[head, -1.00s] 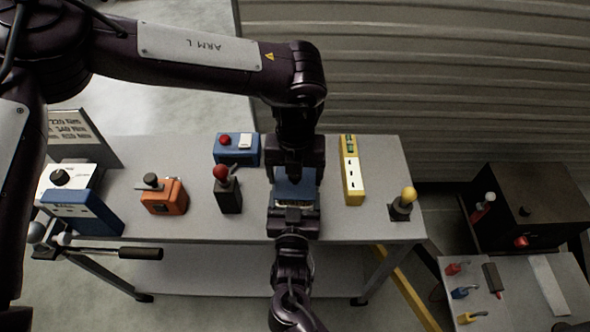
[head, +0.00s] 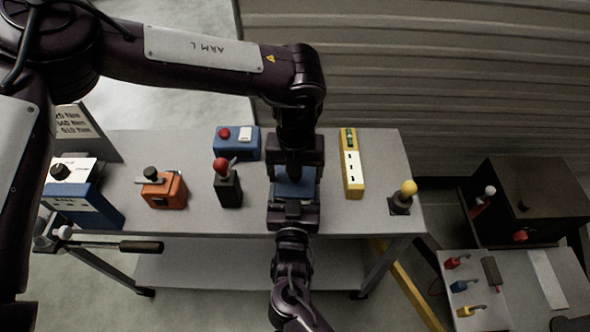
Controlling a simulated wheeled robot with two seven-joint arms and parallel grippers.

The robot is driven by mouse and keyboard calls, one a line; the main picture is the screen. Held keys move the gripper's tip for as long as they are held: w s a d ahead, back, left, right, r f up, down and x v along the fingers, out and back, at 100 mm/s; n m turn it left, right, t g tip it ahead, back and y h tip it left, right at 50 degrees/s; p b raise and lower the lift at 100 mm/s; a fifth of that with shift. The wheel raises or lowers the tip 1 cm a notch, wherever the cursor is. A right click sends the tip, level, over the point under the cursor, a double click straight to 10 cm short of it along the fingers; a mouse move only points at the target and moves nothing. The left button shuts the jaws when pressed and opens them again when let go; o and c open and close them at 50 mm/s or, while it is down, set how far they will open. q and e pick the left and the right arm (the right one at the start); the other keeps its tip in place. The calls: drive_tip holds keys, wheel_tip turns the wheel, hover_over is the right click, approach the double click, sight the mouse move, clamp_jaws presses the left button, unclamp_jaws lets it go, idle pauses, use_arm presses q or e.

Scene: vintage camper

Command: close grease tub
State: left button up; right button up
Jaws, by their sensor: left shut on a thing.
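A blue block-like thing (head: 294,188), probably the grease tub, is on the grey workbench between my two grippers. Only part of its top shows, so I cannot tell how its lid stands. My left gripper (head: 295,172) comes down over its far side and is shut on it, with the fingertips mostly hidden. My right gripper (head: 293,205) comes in from the bottom of the head view and is at the near side of the blue thing. Its fingers are hidden, so I cannot tell whether it is open or whether it touches.
A black cabinet (head: 530,205) stands at right.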

use_arm(q)
drive_tip(key=shift+f, duration=0.65)
drive_tip(key=o, duration=0.9)
drive_tip(key=shift+r, duration=0.1)
wheel_tip(320, 180, up, 12)
drive_tip(key=shift+f, duration=0.1)
use_arm(e)
drive_tip(key=o, duration=1.4)
drive_tip(key=shift+s, duration=0.1)
